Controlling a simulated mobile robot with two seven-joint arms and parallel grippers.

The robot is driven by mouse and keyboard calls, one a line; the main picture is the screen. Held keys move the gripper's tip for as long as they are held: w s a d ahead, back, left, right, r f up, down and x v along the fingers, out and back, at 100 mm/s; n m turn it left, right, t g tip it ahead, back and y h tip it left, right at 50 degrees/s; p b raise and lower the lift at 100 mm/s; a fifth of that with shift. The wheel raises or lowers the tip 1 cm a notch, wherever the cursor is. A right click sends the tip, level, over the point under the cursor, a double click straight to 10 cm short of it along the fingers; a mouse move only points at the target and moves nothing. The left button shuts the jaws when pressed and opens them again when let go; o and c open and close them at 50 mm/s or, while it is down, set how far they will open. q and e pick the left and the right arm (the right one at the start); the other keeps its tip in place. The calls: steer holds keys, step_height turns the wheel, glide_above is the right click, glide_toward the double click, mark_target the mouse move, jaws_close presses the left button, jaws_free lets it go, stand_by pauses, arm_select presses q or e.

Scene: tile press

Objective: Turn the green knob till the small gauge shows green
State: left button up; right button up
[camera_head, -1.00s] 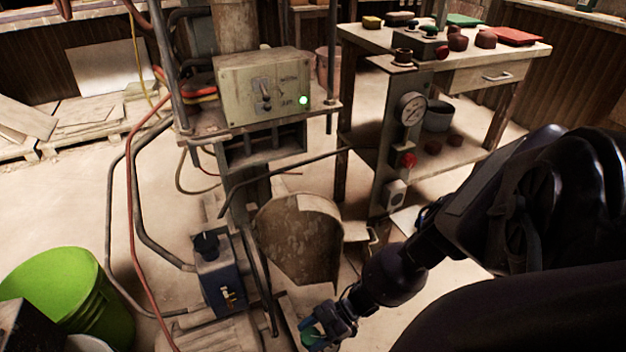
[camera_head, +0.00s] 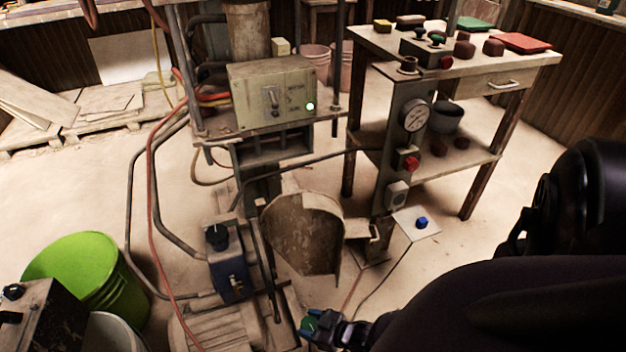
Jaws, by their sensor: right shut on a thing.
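My right gripper (camera_head: 318,324) is low in the middle of the head view, above the floor beside the machine's base. It is shut on a green knob (camera_head: 309,323), of which only a little green shows between the dark fingers. What the knob is mounted on is hidden. A round white dial gauge (camera_head: 414,116) sits on the grey post at the front of the bench; its reading is too small to make out, and I cannot tell if it is the small gauge. My left gripper is not in view.
A control box (camera_head: 272,93) with a lit green lamp stands on the press. A blue motor box (camera_head: 230,272) and a curved guard (camera_head: 302,233) are near the gripper. A green bucket (camera_head: 88,272) stands at left. A blue button (camera_head: 421,223) sits on a floor plate.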

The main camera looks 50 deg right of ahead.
steer(key=shift+m+h, duration=0.6)
steer(key=shift+h, duration=0.1)
steer(key=o, duration=0.9)
